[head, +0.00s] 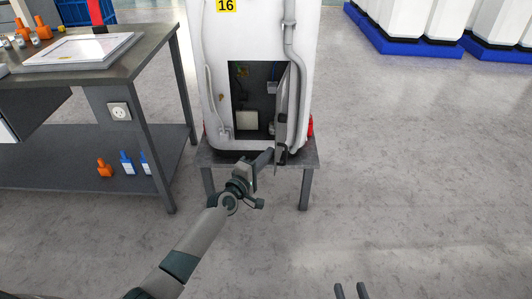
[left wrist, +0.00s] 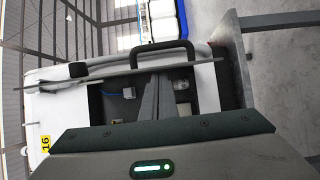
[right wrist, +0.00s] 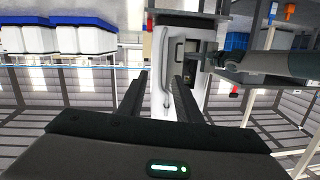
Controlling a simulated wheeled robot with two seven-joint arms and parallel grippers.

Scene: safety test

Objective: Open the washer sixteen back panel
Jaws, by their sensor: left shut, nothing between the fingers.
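The white washer (head: 260,35) with the yellow 16 label (head: 226,5) stands on a low grey table (head: 305,165). Its back panel (head: 283,100) is swung out, nearly edge-on at the right side of the dark opening (head: 248,90), with wiring and boxes inside. In the left wrist view the panel (left wrist: 115,74) shows as a thin plate with a dark handle (left wrist: 162,46) on its outer side. My left gripper (head: 267,156) is shut and empty at the panel's lower edge; contact is unclear. My right gripper (head: 350,290) is open and empty, far from the washer.
A workbench (head: 150,50) with a white tray (head: 80,52) stands left of the washer. Small orange and blue bottles (head: 126,163) stand on its lower shelf. White containers on blue bases (head: 410,45) stand at the back right. The floor at right is clear.

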